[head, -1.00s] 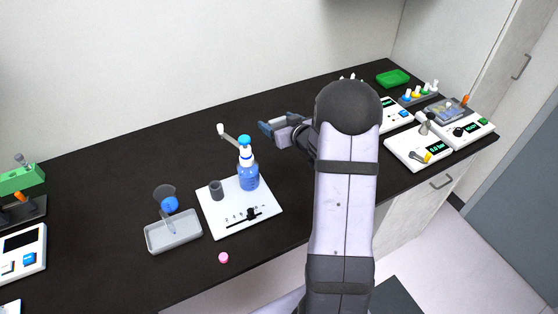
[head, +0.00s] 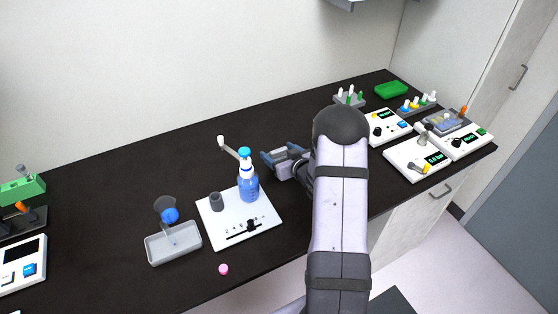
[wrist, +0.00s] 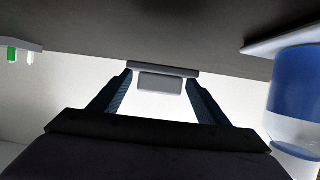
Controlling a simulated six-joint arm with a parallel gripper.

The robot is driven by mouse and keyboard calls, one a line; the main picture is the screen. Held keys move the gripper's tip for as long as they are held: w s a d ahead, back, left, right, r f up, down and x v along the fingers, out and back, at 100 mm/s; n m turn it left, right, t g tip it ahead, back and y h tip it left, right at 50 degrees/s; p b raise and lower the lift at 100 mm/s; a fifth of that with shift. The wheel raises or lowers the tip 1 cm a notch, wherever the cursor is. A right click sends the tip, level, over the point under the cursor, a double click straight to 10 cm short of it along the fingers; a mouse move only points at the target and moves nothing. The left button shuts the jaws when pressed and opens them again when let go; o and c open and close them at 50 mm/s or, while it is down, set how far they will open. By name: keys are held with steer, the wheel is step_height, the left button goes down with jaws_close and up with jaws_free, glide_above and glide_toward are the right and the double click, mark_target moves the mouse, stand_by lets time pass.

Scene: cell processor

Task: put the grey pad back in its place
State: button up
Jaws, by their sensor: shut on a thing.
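My gripper (head: 272,160) is right of the blue bottle in the head view, low over the dark bench. In the wrist view, my gripper (wrist: 158,80) has its two dark fingers on either side of a grey pad (wrist: 160,81) and is shut on it. The pad has a wide flat plate and a smaller block. In the head view the pad is too small and too mixed with the gripper to make out surely. Whether it touches the bench is unclear.
A grey tray (head: 160,259) and a pink cap (head: 223,269) are further left and in front. Devices (head: 405,160) and racks stand at right.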

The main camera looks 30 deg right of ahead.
steer(key=shift+f, duration=0.1)
steer(key=shift+f+p, duration=0.6)
steer(key=shift+f, duration=1.4)
steer(key=shift+f, duration=0.2)
steer(key=o, duration=1.5)
steer(key=shift+r, duration=0.25)
steer(key=b+v, duration=0.3)
steer(key=v, duration=0.9)
